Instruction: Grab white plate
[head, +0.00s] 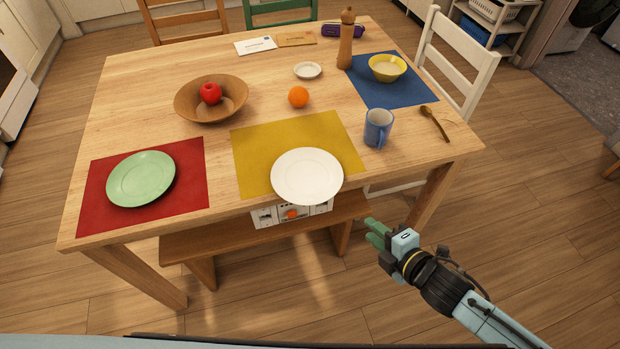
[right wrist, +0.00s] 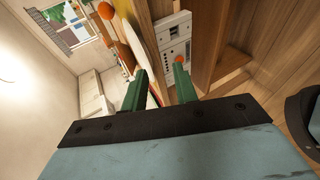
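The white plate (head: 307,176) lies face up on the yellow mat (head: 262,150) at the table's near edge, its rim reaching over that edge in the head view. My right gripper (head: 372,231) is to the right of and below the plate, in front of the table, apart from it. Its two green fingers are spread with a gap between them in the right wrist view (right wrist: 160,82), and I see nothing gripped. My left gripper is not in view.
A bench (head: 220,241) stands under the table's near side. A small panel with an orange knob (head: 292,213) shows just below the plate. A green plate (head: 141,179) is left, a blue mug (head: 377,128) right, an orange (head: 298,97) behind.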

